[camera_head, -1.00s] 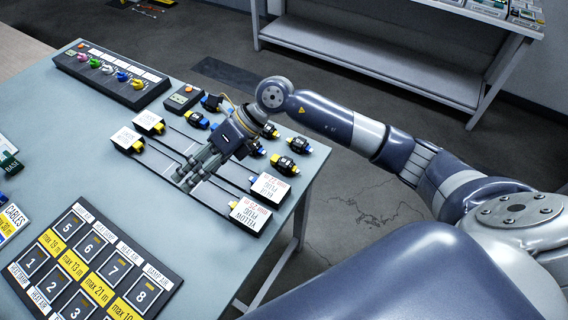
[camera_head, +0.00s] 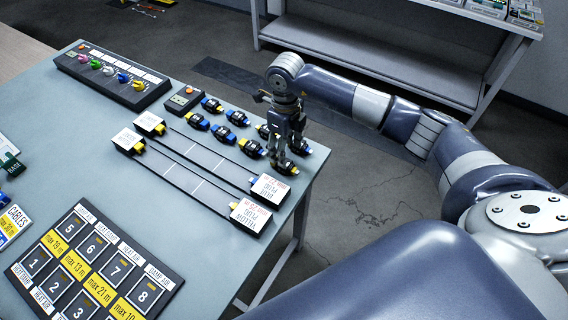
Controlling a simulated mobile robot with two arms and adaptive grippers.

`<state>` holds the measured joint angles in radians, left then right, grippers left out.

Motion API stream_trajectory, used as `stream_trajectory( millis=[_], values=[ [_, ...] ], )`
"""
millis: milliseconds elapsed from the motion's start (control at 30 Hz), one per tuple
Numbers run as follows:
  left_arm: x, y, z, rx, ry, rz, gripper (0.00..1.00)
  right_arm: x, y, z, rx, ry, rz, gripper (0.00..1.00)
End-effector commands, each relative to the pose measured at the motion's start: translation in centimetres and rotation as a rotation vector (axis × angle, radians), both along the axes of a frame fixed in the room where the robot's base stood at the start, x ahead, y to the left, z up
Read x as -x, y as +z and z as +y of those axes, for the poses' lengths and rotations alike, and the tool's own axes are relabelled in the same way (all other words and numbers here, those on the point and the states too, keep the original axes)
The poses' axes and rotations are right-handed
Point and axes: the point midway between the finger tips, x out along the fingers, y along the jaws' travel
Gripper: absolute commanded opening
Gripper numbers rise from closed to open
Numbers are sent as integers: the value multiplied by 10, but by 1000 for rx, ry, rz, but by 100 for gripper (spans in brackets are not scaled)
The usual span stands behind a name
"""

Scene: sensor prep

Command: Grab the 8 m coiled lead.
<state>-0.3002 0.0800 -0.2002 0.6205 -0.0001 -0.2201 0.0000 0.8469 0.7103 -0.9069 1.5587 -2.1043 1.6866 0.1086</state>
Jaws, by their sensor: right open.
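Several small coiled leads lie in two rows near the table's far right edge. Each is a black coil with blue or yellow ends, such as the blue-ended lead (camera_head: 211,104) and the yellow-ended lead (camera_head: 251,147). No length can be read on them, so I cannot tell which is the 8 m one. My right gripper (camera_head: 281,158) points down, open, at the right end of the rows. Its fingers are over or beside the nearest coiled lead (camera_head: 287,168) and partly hide the leads there. I cannot tell whether they touch. My left gripper is not in view.
Two long black rails with printed end labels (camera_head: 251,214) lie in front of the coils. A board numbered 1 to 8 (camera_head: 94,265) is at the front. A strip with coloured knobs (camera_head: 112,80) and a small box (camera_head: 185,100) stand at the back left.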

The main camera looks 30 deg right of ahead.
Motion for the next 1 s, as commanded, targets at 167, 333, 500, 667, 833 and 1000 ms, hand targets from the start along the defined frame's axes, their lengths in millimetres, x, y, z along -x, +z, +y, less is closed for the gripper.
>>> stream_trajectory(
  millis=[167, 333, 500, 667, 833, 1000],
  values=[
    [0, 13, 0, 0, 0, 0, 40, 0, -19, 2, 0, -1, 7, 57],
    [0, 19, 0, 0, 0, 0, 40, -1, -45, 3, -2, -1, 5, 57],
    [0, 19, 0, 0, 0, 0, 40, -2, -53, 3, 0, 0, 1, 57],
    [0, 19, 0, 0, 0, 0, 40, -2, -53, 3, -1, 0, 1, 57],
    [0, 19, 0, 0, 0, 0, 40, -2, -53, 3, -1, 0, 1, 18],
    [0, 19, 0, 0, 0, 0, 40, -2, -52, 3, -1, 0, 1, 8]
  ],
)
